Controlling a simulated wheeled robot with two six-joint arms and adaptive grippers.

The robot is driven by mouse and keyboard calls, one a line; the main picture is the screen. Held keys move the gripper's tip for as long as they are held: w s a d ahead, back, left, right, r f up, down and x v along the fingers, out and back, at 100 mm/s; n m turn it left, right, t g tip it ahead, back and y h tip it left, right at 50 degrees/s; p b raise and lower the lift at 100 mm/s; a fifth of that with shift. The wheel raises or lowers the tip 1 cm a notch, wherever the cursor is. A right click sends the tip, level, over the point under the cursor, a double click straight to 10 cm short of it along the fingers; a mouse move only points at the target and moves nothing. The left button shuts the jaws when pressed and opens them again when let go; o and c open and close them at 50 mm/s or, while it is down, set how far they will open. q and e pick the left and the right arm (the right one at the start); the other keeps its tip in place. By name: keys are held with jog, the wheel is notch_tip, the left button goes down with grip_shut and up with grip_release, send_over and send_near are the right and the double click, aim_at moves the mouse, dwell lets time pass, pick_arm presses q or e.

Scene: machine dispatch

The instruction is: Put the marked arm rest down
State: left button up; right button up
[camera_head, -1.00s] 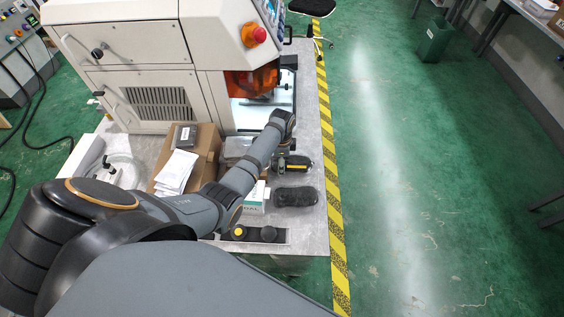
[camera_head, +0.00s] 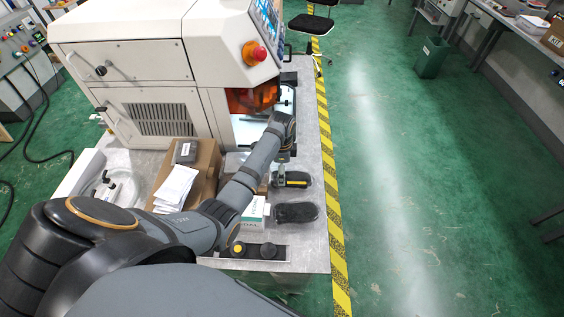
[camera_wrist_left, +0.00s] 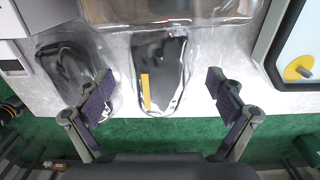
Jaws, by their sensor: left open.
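The marked arm rest (camera_head: 297,181), black with a yellow stripe, lies on the grey table top (camera_head: 309,125) in front of the machine. In the left wrist view the marked arm rest (camera_wrist_left: 160,62) lies between the two finger lines, beyond the tips. My left gripper (camera_wrist_left: 161,96) is open, with nothing between its fingers. In the head view my left arm partly hides that gripper beside the marked arm rest. A plain black arm rest (camera_head: 296,213) lies nearer to me, and also shows at left in the wrist view (camera_wrist_left: 72,75). My right gripper is out of view.
The white machine (camera_head: 150,65) with its orange window stands behind. The table's right edge is close, with green floor beyond.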

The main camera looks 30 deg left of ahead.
pick_arm(q)
notch_tip(320, 180, up, 7)
jog(key=shift+b, duration=0.3)
